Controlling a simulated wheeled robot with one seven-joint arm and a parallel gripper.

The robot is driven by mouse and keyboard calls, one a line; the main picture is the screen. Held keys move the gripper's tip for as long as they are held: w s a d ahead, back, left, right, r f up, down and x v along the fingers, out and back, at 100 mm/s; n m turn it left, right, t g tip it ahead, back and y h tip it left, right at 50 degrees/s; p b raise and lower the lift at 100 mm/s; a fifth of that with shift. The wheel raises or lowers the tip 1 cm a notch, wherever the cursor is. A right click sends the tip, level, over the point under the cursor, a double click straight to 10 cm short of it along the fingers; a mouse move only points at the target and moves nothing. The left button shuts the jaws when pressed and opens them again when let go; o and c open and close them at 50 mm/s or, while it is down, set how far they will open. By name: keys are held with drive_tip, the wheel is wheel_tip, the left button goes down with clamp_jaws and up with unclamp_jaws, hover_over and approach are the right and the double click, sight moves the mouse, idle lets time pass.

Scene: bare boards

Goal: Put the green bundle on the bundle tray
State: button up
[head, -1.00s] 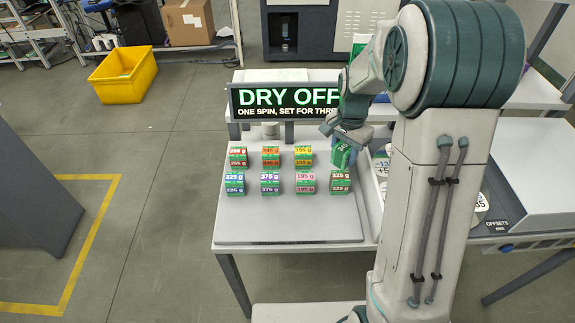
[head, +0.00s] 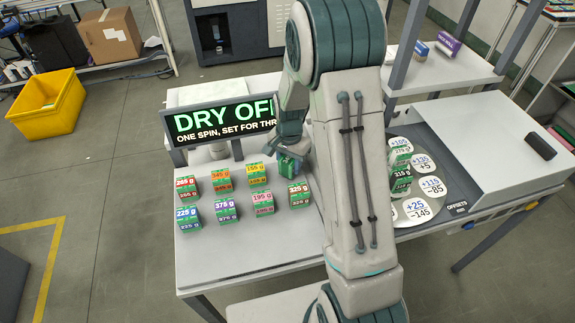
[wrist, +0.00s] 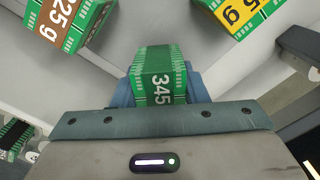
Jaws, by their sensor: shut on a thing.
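My gripper (head: 290,143) is shut on a green bundle (head: 287,164) whose label reads 345. The bundle also fills the middle of the wrist view (wrist: 160,75), between the blue-grey fingers. It is held at the back right of the pale bundle tray (head: 245,240), right of the yellow-labelled 155 g bundle (head: 256,174) and behind the brown-labelled 325 g bundle (head: 299,195). Both neighbours stand apart from it in the wrist view. The gap between its underside and the tray cannot be told.
Several other labelled bundles stand in two rows on the tray, including a blue-labelled 225 g one (head: 188,217). A DRY OFF sign (head: 222,119) stands behind them. At right, a round offsets disc (head: 432,160) carries 215 g bundles (head: 401,180). The tray's front is clear.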

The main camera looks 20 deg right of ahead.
drive_tip(key=shift+f, duration=0.7)
drive_tip(key=shift+f, duration=0.25)
drive_tip(key=o, duration=1.1)
drive_tip(key=shift+r, duration=0.1)
drive_tip(key=shift+o, duration=0.2)
drive_tip(key=shift+r, duration=0.1)
